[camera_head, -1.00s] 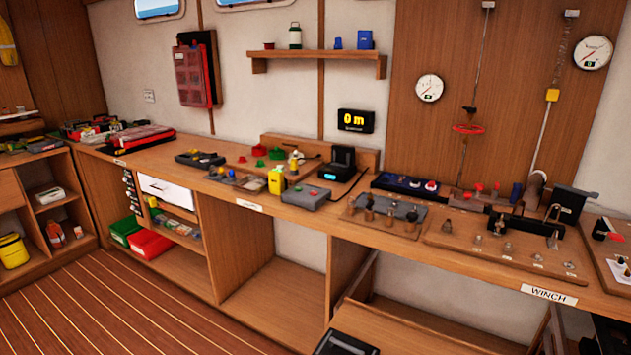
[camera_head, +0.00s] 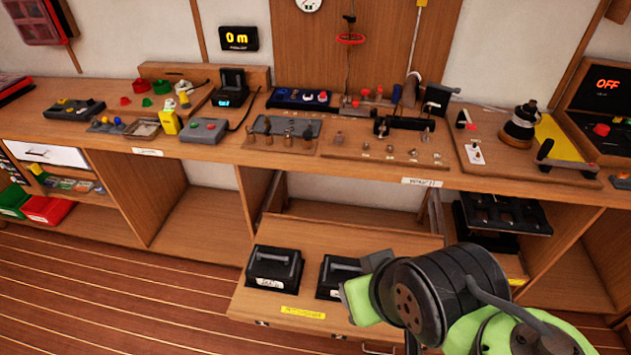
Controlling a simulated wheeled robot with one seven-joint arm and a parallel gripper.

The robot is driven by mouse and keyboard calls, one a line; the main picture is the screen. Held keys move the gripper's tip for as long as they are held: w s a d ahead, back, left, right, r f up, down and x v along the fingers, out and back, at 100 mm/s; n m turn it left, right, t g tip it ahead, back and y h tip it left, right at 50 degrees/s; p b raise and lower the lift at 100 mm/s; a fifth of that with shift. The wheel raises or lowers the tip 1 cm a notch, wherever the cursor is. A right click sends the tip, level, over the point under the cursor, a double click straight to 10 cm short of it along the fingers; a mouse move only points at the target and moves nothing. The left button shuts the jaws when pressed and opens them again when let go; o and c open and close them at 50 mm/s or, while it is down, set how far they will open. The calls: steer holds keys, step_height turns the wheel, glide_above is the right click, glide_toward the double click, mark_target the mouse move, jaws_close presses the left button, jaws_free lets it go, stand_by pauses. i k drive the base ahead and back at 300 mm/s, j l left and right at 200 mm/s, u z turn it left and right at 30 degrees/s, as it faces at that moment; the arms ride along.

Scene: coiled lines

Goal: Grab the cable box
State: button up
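Two black boxes with grey top handles and white labels stand on the low pulled-out wooden tray in the head view: a left black box (camera_head: 274,267) and a right black box (camera_head: 336,270). The labels are too small to read, so I cannot tell which one is the cable box. My green and black arm enters from the lower right and covers part of the right box. The end of my gripper (camera_head: 360,296) is beside or in front of that box. I cannot see its fingertips clearly, nor whether they touch anything.
The wooden tray (camera_head: 325,234) has a yellow label on its front edge. The long workbench (camera_head: 225,152) above it carries a grey control box (camera_head: 204,131), a winch board and several small parts. A black rack (camera_head: 503,214) hangs under the bench at right. Floor at left is clear.

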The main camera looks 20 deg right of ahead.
mark_target(334, 269)
steer(key=l+z, duration=0.15)
steer(key=z, duration=0.25)
steer(key=j+u, duration=0.45)
steer(key=u, duration=0.3)
steer(key=j+u, duration=0.35)
steer(key=l, duration=0.1)
